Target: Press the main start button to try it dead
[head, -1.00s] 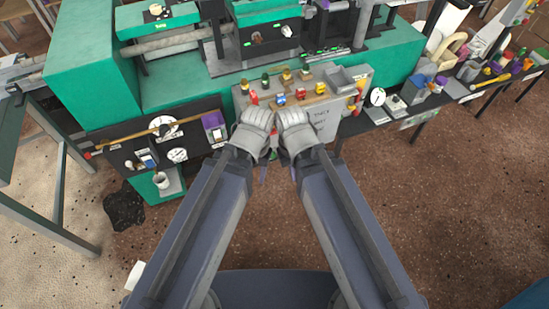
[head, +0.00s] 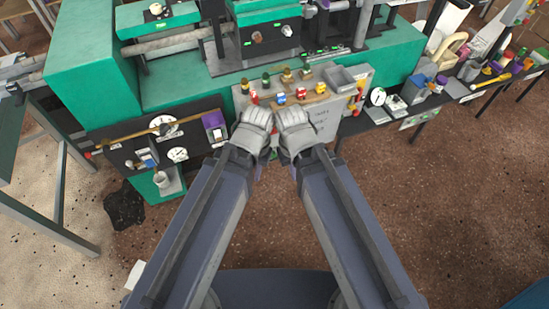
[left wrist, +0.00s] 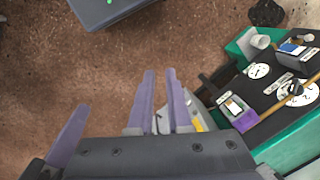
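A grey box (head: 325,130) stands at the front of the green machine. Small red (head: 301,93), blue (head: 281,99), yellow and green pieces sit on its top; I cannot tell which, if any, is the main start button. My left gripper (head: 262,163) and right gripper (head: 291,163) are side by side before the box, pointing down, mostly hidden by their own wrists. In the left wrist view, the left gripper's two purple fingers (left wrist: 159,95) stand apart with a narrow gap and nothing visibly held. Another purple finger shows at left, seemingly the right gripper's.
The green machine (head: 85,70) fills the back. A black panel (head: 120,148) with dials and a purple-topped piece (head: 214,124) is at left. A dark shelf with a dial (head: 378,97) and small items runs right. The brown floor in front is mostly clear.

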